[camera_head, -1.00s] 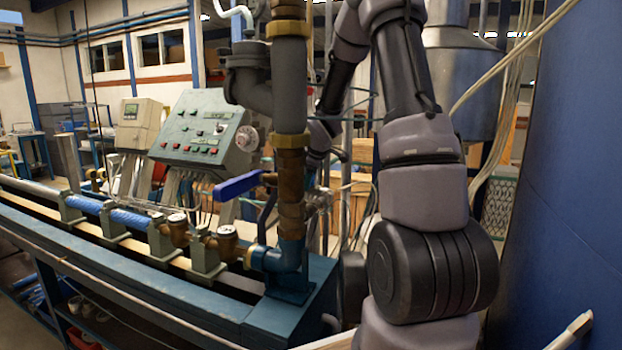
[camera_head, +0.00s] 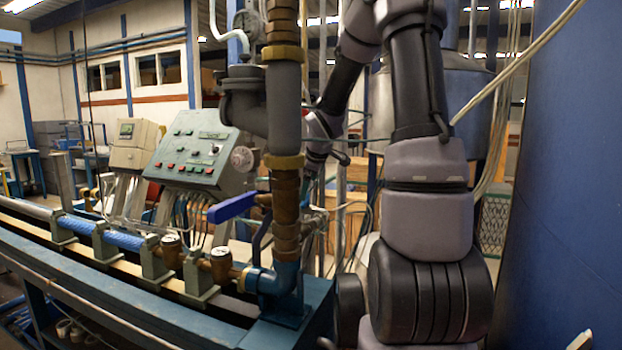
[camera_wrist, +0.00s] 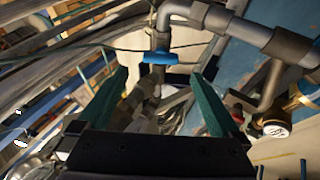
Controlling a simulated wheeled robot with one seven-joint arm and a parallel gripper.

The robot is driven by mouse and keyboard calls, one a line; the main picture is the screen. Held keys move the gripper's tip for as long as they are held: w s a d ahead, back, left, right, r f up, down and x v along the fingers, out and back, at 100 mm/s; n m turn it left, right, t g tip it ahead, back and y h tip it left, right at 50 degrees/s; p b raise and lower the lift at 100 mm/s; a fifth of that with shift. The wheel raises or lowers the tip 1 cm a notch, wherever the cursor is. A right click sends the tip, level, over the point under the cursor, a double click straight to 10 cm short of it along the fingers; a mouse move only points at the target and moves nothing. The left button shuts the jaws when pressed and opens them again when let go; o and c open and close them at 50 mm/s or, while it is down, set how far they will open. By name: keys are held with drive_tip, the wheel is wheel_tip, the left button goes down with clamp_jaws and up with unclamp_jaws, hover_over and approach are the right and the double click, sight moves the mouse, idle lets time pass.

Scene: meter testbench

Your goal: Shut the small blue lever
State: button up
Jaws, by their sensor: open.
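The small blue lever (camera_wrist: 158,57) shows in the wrist view, mounted on a grey pipe (camera_wrist: 196,14) and lying crosswise just beyond my fingertips. My gripper (camera_wrist: 159,75) is open and empty. Its two green fingers point toward the lever, one toward each end of it. I cannot tell the exact depth gap, and no contact shows. In the head view my fingers are hidden behind the thick upright pipe (camera_head: 284,110), and I cannot make out the small lever there. A larger blue lever (camera_head: 232,207) sticks out to the left from that pipe.
The bench (camera_head: 110,275) carries a row of brass meters (camera_head: 221,266) and a blue pipe. A control panel (camera_head: 195,150) stands behind it. A dark cable (camera_wrist: 110,48) crosses near the fingertips in the wrist view. A blue wall (camera_head: 570,170) is close on the right.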

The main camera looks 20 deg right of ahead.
drive_tip(key=shift+v, duration=1.85)
